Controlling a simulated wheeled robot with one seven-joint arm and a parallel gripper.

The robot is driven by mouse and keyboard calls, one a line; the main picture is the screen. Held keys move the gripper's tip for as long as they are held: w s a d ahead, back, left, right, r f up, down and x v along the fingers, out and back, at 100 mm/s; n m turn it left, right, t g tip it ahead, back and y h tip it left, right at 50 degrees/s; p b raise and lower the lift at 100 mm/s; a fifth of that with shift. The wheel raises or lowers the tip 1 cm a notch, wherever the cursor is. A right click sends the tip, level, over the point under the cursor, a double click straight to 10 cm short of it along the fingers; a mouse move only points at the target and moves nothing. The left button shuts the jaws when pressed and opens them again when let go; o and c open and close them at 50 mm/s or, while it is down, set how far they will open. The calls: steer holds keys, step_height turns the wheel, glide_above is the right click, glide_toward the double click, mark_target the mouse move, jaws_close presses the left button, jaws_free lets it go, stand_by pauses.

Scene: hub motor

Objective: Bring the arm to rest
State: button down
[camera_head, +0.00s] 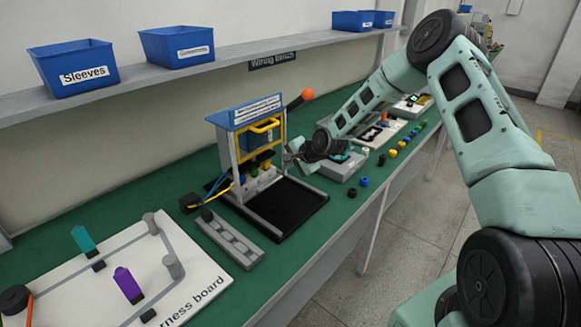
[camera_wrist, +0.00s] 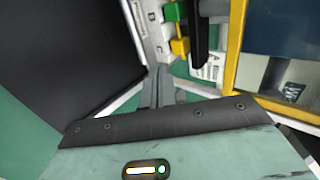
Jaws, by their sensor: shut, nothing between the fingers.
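My arm reaches from the right over the green bench. My gripper (camera_head: 290,161) is in front of the press-like fixture (camera_head: 237,118), close to its right post and above its black base mat (camera_head: 285,205). I cannot tell whether it touches the post. In the wrist view my gripper (camera_wrist: 158,80) shows its fingers together and empty, near the fixture's frame. The yellow guard (camera_wrist: 236,45) is at the right there, and green and yellow pieces (camera_wrist: 178,45) lie just past the fingertips.
The harness board (camera_head: 200,290) with pegs and teal and purple pieces lies at front left. A grey slotted block (camera_head: 229,238) stands beside the fixture. Several small coloured parts line the front edge near a blue one (camera_head: 364,181). Blue bins (camera_head: 75,67) sit on the shelf above.

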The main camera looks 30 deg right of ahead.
steer(key=s+a+r+n+g, duration=0.3)
steer(key=s+a+r+n, duration=0.3)
steer(key=s+a, duration=0.4)
steer(key=s+a+r+n+g, duration=0.2)
steer(key=s+a+r+n, duration=0.4)
steer(key=s+a, duration=0.45)
steer(key=s+r+n+g+h, duration=0.1)
steer(key=s+r+n, duration=0.1)
steer(key=s, duration=0.7)
steer(key=s+a+r+n+g+h, duration=0.1)
steer(key=s+n, duration=0.3)
steer(key=s, duration=0.5)
steer(key=s+r+n+g, duration=0.1)
steer(key=s+r+n, duration=0.2)
steer(key=s, duration=0.6)
steer(key=shift+a+r+n+g+h, duration=0.2)
steer(key=shift+a+n+g+h, duration=0.1)
steer(key=shift+g+h, duration=0.1)
